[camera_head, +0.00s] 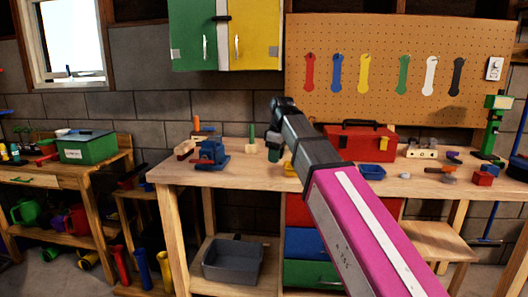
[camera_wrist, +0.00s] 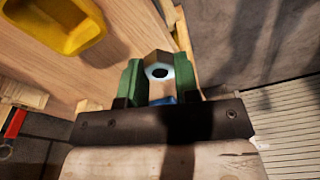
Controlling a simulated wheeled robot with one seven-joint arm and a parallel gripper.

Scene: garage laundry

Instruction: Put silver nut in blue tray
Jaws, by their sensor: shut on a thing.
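My gripper (camera_wrist: 158,80) shows in the wrist view with its two green fingers closed on the silver nut (camera_wrist: 157,58), a metallic ring with a dark hole. In the head view my gripper (camera_head: 273,152) is over the workbench, left of the blue tray (camera_head: 372,172). The nut cannot be made out in the head view. The blue tray is a small shallow tray on the bench in front of the red toolbox, apart from my gripper. A bit of blue shows below the nut in the wrist view; I cannot tell what it is.
A yellow tray (camera_wrist: 52,30) is near my gripper; it also shows partly hidden in the head view (camera_head: 290,169). A red toolbox (camera_head: 355,143) stands behind the blue tray. A blue vise (camera_head: 210,153) is at left on the workbench (camera_head: 240,178). Small parts lie at right.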

